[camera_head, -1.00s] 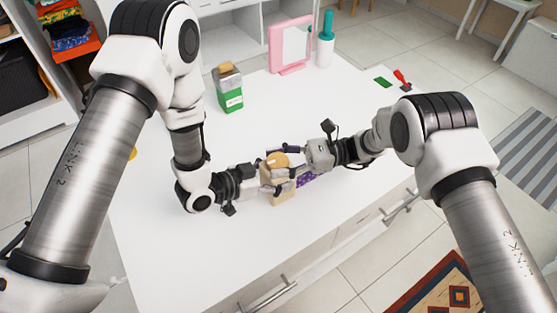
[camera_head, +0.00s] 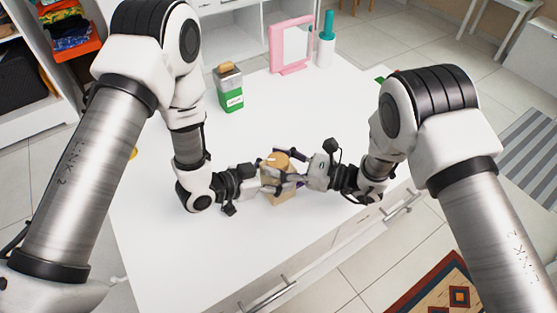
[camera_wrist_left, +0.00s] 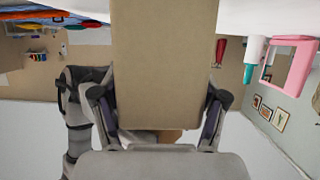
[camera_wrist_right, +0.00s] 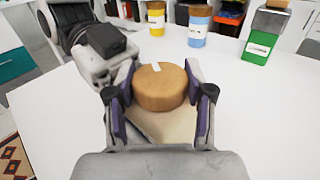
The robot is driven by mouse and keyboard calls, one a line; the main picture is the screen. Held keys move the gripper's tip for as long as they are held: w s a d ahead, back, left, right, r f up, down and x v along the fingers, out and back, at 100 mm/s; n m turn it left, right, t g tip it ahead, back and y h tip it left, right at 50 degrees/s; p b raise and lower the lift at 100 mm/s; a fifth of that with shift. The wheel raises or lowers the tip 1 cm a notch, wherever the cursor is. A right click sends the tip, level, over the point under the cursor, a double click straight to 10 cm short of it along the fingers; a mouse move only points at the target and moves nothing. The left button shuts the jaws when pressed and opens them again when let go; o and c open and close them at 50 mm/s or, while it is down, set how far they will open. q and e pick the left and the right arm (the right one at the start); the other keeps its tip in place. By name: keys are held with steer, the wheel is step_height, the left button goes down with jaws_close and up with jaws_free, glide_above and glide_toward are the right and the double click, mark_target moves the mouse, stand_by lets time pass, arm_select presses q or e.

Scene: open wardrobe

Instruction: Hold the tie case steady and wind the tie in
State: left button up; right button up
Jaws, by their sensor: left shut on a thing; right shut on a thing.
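The tan tie case (camera_head: 279,194) stands upright on the white table near its front edge. A round wooden knob (camera_wrist_right: 160,90) with a pale mark sits on its top. My left gripper (camera_wrist_left: 160,115) is shut on the case, a finger on each side of its broad tan body (camera_wrist_left: 165,60). My right gripper (camera_wrist_right: 161,105) is shut on the knob from the right, with a finger on either side. The knob shows between the grippers in the head view (camera_head: 279,158). No part of the tie can be made out now; the right gripper covers that side.
A green container (camera_head: 230,92), a pink-framed mirror (camera_head: 290,46) and a white and teal bottle (camera_head: 325,45) stand at the back of the table. Blue (camera_wrist_right: 198,25) and yellow (camera_wrist_right: 230,20) containers show in the right wrist view. The table's middle is clear.

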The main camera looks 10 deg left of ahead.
stand_by(0.3)
steer(key=o, duration=1.2)
steer(key=shift+d, duration=0.1)
steer(key=d, duration=0.8)
steer(key=s+d, duration=0.1)
steer(key=d, duration=0.3)
steer(key=shift+s, duration=0.1)
steer(key=shift+a, duration=0.1)
